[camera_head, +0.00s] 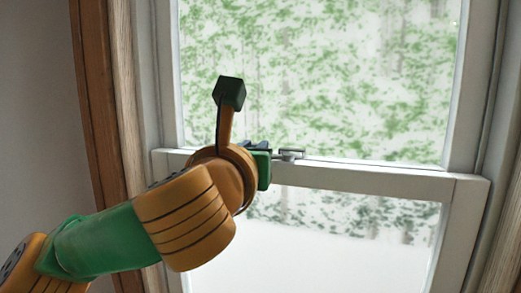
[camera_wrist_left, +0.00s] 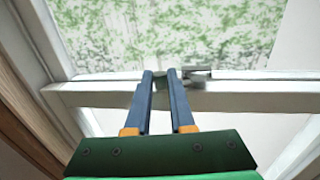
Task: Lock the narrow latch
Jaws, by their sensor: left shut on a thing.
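The narrow latch (camera_head: 290,154) is a small grey metal piece on top of the window's middle rail. It also shows in the wrist view (camera_wrist_left: 197,74), just right of the fingertips. My left gripper (camera_head: 262,147) reaches the rail from the left, and my own wrist hides part of it in the head view. In the wrist view its two dark blue fingers (camera_wrist_left: 160,74) stand a narrow gap apart, shut on the latch's left part. The gripped part is mostly hidden by the fingers. My right gripper is in neither view.
The white window rail (camera_head: 380,178) runs across behind the gripper. Glass panes (camera_head: 330,80) lie above and below it. A brown wooden frame (camera_head: 95,120) stands close to the arm at left. The rail right of the latch is clear.

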